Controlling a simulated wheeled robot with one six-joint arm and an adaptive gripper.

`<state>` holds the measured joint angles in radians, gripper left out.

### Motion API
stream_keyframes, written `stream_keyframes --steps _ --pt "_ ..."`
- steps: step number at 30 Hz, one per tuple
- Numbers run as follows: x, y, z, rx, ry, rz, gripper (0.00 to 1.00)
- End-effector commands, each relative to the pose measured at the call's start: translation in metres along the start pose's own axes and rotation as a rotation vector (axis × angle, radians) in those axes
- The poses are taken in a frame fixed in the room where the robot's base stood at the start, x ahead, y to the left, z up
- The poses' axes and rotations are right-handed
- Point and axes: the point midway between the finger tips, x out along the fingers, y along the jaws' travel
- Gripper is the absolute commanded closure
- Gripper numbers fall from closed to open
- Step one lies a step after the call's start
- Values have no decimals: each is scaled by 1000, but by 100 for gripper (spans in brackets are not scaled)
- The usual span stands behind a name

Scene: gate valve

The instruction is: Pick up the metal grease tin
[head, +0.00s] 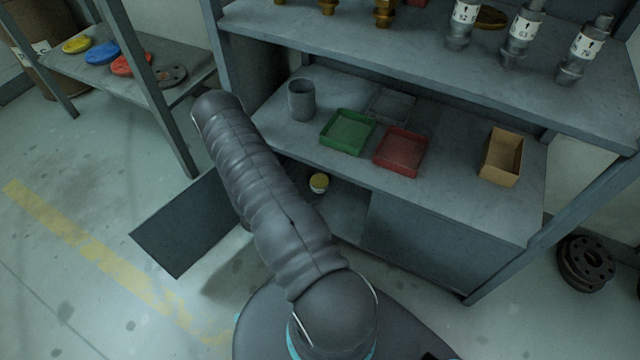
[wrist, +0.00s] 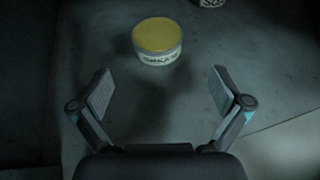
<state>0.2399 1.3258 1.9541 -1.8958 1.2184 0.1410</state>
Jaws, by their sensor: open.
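The grease tin (wrist: 157,42) is a short round tin with a yellow lid and a pale label with dark lettering. It stands upright on a dark surface in the upper middle of the wrist view. In the head view the tin (head: 319,183) shows small inside the open lower cabinet, just right of my arm. My gripper (wrist: 163,92) is open and empty, its two fingers spread wide. The tin is beyond the fingertips, slightly left of the middle between them, and not touched. In the head view my gripper is hidden behind my arm.
Another labelled container (wrist: 212,3) is cut off at the top of the wrist view. The cabinet door (head: 185,225) stands open at the left. The shelf above holds a grey cup (head: 301,99), a green tray (head: 347,132), a red tray (head: 401,152) and a cardboard box (head: 501,157).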

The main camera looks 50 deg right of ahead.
Motion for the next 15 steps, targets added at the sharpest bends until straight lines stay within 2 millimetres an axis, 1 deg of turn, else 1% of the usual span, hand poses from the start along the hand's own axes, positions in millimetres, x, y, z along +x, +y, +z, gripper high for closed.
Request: stream_keyframes --steps 1,3,11,15 --pt "8 0 0 3 0 -3 0" --pt "16 0 0 2 0 -1 0" --pt "32 1 1 1 0 -1 0" --pt "52 2 4 4 -1 -3 0"
